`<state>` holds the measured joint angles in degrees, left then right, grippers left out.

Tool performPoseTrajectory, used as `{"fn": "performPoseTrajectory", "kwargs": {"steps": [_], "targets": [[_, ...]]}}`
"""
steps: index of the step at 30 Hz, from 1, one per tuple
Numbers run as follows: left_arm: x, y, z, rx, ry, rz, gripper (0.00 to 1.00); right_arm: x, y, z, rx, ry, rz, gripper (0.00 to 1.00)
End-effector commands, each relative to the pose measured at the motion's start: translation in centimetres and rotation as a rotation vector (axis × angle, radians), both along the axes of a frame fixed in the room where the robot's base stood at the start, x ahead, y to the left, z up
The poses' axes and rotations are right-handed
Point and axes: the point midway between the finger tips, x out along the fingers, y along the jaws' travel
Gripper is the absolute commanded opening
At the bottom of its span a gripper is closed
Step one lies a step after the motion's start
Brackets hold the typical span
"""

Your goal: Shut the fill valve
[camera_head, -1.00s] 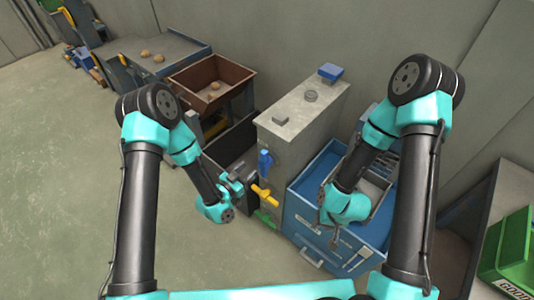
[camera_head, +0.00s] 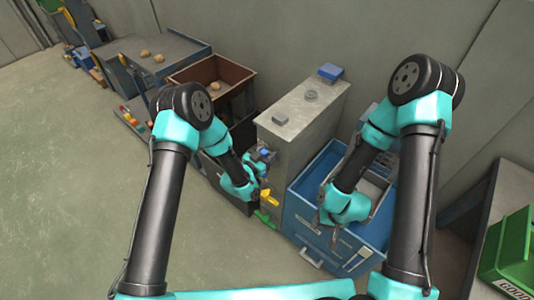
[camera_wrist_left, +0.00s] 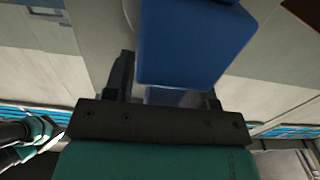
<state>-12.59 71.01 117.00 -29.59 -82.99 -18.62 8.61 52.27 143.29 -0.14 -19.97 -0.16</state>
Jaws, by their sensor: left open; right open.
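A grey upright housing (camera_head: 297,125) carries a blue valve handle (camera_head: 265,153), a yellow handle (camera_head: 270,199) and a green handle (camera_head: 264,218) on its front left side. The frames do not label which one is the fill valve. My left gripper (camera_head: 262,168) is open at the blue handle, partly covering it. In the left wrist view the blue handle (camera_wrist_left: 185,45) fills the middle, in front of and partly between the open fingers; contact cannot be told. My right gripper (camera_head: 328,236) is open over the front of the blue bin (camera_head: 312,222).
A brown tray (camera_head: 190,72) with small lumps stands behind my left arm, with a grey table (camera_head: 170,48) further back. A green crate (camera_head: 510,255) is at the right. The floor (camera_head: 60,180) at left is clear.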

Motion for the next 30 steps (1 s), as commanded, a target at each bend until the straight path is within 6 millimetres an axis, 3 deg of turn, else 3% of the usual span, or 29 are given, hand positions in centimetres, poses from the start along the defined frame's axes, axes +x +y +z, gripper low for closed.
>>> {"fn": "performPoseTrajectory", "kwargs": {"steps": [3,18,30], "targets": [[-0.01,0.01,-0.01,0.0,0.0,0.0,0.49,0.0,0.0,0.0,0.0,0.0,0.0,0.43],[-0.03,0.03,-0.01,0.0,0.0,0.0,0.01,0.0,0.0,0.0,0.0,0.0,0.0,0.43],[-0.04,-0.28,-0.01,-0.006,0.006,-0.006,0.0,0.0,0.0,0.0,0.0,0.0,0.0,0.43]]}}
